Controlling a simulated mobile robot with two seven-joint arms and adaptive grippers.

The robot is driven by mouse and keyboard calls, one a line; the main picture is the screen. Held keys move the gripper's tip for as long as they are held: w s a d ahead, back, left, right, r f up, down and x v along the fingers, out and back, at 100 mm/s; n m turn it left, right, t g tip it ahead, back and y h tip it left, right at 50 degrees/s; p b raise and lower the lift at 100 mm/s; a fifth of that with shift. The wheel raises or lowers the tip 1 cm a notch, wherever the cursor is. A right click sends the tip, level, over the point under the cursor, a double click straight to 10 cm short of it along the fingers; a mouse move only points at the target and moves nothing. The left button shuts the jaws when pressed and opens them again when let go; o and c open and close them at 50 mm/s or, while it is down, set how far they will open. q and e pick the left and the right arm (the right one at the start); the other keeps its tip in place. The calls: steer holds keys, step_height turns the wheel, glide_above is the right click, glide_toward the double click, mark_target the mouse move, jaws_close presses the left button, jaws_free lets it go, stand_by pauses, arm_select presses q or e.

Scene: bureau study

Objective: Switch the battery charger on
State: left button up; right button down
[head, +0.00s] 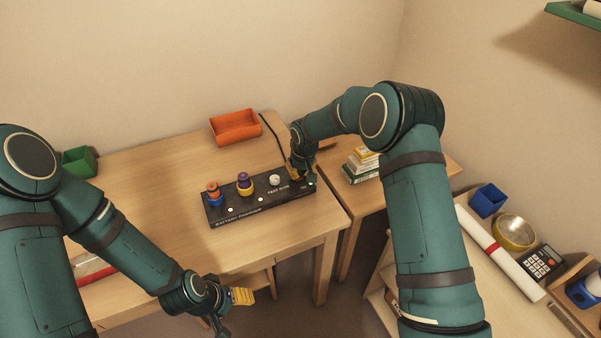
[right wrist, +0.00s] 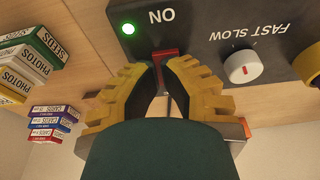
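The battery charger is a long black box (head: 262,206) on the wooden desk, with batteries standing at its left part and a white knob (head: 275,180) further right. In the right wrist view its red switch lever (right wrist: 166,66) is by the upside-down word ON, and a green light (right wrist: 128,29) beside it is lit. My right gripper (head: 302,176) is over the charger's right end; in the right wrist view its yellow fingertips (right wrist: 164,72) close in on both sides of the lever. My left gripper (head: 238,297) hangs off the desk's front edge; its finger gap is unclear.
An orange tray (head: 236,128) is at the back of the desk and a green bin (head: 79,162) at the left. Small boxes (head: 363,165) are stacked right of my right gripper.

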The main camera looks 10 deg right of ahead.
steer(key=shift+w+a+r, duration=0.1)
steer(key=shift+w, duration=0.4)
steer(key=shift+r, duration=0.1)
steer(key=shift+r, duration=0.25)
steer(key=p+v, duration=0.2)
steer(key=v, duration=0.2)
steer(key=shift+w+r, duration=0.1)
steer(key=shift+r, duration=0.25)
steer(key=s+r+p, duration=0.1)
steer(key=s+r, duration=0.3)
steer(key=r, duration=0.3)
steer(key=shift+s+d+r, duration=0.15)
steer(key=shift+d+r, duration=0.15)
steer(key=shift+d, duration=0.2)
